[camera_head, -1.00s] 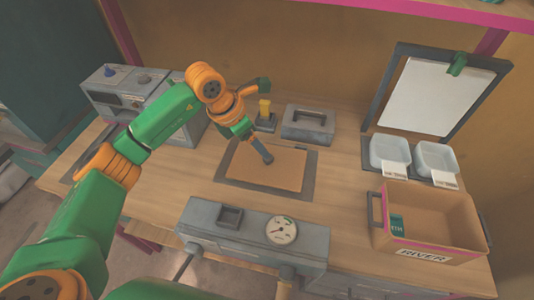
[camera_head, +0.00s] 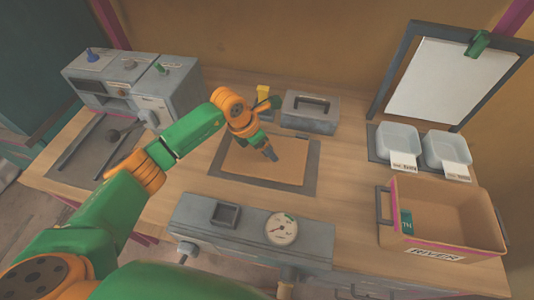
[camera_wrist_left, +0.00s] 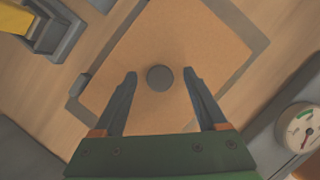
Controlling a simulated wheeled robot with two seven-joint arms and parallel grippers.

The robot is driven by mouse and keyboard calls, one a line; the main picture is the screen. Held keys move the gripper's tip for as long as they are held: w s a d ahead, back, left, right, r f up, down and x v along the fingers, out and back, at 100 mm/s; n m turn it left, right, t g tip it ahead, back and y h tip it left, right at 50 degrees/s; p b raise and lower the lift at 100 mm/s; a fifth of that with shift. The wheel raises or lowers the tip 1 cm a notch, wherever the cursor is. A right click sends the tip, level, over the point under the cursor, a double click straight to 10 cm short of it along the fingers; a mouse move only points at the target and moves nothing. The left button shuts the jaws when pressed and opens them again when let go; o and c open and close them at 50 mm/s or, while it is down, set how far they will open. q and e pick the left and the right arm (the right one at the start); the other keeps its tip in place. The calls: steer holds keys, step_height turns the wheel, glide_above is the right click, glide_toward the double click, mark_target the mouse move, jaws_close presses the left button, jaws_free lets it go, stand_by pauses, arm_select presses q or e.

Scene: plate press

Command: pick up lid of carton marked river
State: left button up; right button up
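The carton marked RIVER (camera_head: 437,240) stands open at the right of the table, with a teal card marked with letters inside. A flat brown panel (camera_head: 235,165), the same colour as the carton, lies on a dark-edged mat at the table's middle. In the left wrist view the panel (camera_wrist_left: 190,40) has a round dark knob (camera_wrist_left: 159,77); I take it for the lid. My left gripper (camera_head: 270,152) is over the panel. In the left wrist view the gripper (camera_wrist_left: 160,88) is open, its fingers either side of the knob. I cannot tell its height. My right gripper is not in view.
A grey console with a gauge (camera_head: 282,228) is at the front. A grey handled box (camera_head: 310,113) and a yellow-topped item (camera_head: 263,92) stand behind the panel. Two clear trays (camera_head: 398,140) and a clipboard stand (camera_head: 440,90) are at right. A grey machine (camera_head: 135,85) is back left.

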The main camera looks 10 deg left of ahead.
arm_select(q)
jaws_close()
steer(key=shift+r, duration=0.1)
